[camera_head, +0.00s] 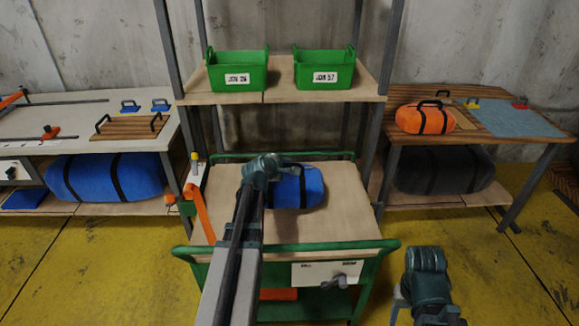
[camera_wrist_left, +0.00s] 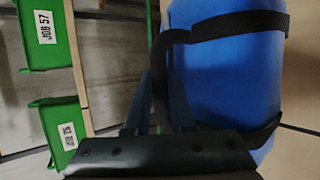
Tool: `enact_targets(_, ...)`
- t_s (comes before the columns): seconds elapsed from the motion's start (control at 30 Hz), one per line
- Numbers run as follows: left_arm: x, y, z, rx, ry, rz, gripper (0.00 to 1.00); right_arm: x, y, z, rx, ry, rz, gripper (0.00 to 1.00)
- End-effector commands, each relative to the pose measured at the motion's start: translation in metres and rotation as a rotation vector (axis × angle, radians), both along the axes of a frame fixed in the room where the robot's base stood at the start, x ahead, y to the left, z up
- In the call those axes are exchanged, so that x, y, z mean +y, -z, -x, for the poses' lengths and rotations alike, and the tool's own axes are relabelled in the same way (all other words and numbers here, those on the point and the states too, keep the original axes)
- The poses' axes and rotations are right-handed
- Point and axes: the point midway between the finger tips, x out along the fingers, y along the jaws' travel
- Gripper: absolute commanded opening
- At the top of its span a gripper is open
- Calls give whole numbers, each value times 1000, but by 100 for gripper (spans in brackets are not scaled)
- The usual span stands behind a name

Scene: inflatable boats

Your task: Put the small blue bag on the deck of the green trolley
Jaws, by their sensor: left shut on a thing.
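The small blue bag (camera_head: 307,188) with dark straps is over the middle of the green trolley's wooden deck (camera_head: 335,226), partly hidden by my left gripper (camera_head: 291,163). A shadow lies on the deck at its near edge; I cannot tell whether its underside touches. In the left wrist view, my left gripper (camera_wrist_left: 158,105) is shut on the black carry handle of the blue bag (camera_wrist_left: 225,75). The green trolley (camera_head: 383,246) has a raised green rim and front handle. Part of my right arm shows at the lower right, but its jaws do not.
Two green bins (camera_head: 225,82) (camera_head: 312,84) stand on the rack shelf behind the trolley. A larger blue bag (camera_head: 100,178) lies under the left bench. An orange bag (camera_head: 422,121) sits on the right bench. Much of the deck is bare.

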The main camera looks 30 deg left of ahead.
Motion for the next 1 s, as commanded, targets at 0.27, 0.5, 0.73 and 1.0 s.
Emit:
enact_targets(0.27,5,19,1,-4,-1,0,0,0,20,0,0,0,0,59)
enact_targets(0.5,5,36,1,-4,-2,0,0,0,37,0,0,-1,0,59)
enact_targets(0.73,5,35,1,-3,-1,0,0,0,35,0,0,-1,0,59)
enact_targets(1.0,4,35,1,0,0,0,52,0,36,0,0,-1,0,59)
